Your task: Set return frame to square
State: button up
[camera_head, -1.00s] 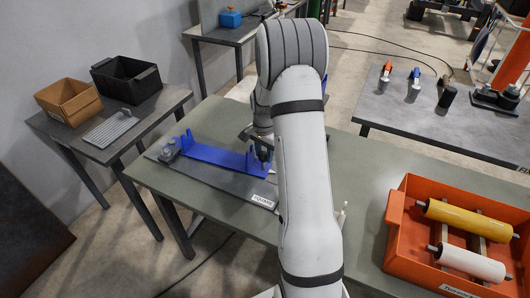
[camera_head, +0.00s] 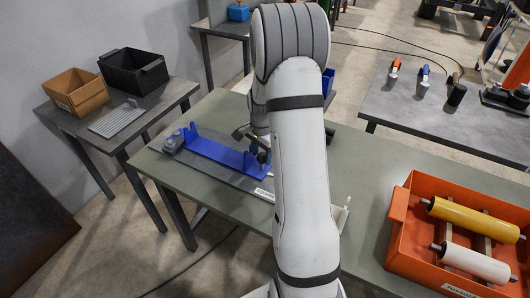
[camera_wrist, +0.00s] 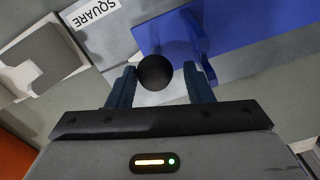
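The blue return frame (camera_head: 215,151) lies along a dark grey base plate (camera_head: 232,178) on the green-grey table, with upright blue lugs at its ends. My gripper (camera_head: 258,150) is at its right end, partly hidden behind my arm. In the wrist view, my gripper (camera_wrist: 160,80) is open, with its two fingers on either side of a round black knob (camera_wrist: 154,72). A narrow gap shows on the right of the knob. The blue frame (camera_wrist: 235,35) lies beyond the fingers, at a slant to the plate edge. A white SQUARE label (camera_wrist: 92,13) shows beside it.
An orange tote (camera_head: 399,235) with a yellow roller (camera_head: 468,221) and a white roller (camera_head: 475,262) stands on the table's right. A side table at left holds a brown bin (camera_head: 76,92) and a black bin (camera_head: 134,70). My arm covers the table's middle.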

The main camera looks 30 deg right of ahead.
jog(key=shift+o, duration=0.7)
jog(key=shift+s+d, duration=0.1)
jog(key=shift+r+b, duration=0.35)
jog(key=shift+r, duration=3.55)
jog(key=s+a+r+n+t, duration=0.2)
jog(key=s+a+r+n, duration=0.5)
jog(key=s+a+r, duration=0.3)
jog(key=s+a+n, duration=0.3)
jog(key=s+n, duration=0.1)
jog(key=s, duration=0.2)
jog(key=s+a+r+n+t, duration=0.1)
jog(key=s+a+n, duration=0.2)
jog(key=s, duration=0.3)
jog(key=shift+s+a+r+n, duration=0.15)
jog(key=shift+s+a+n, duration=0.05)
jog(key=shift+s+n, duration=0.2)
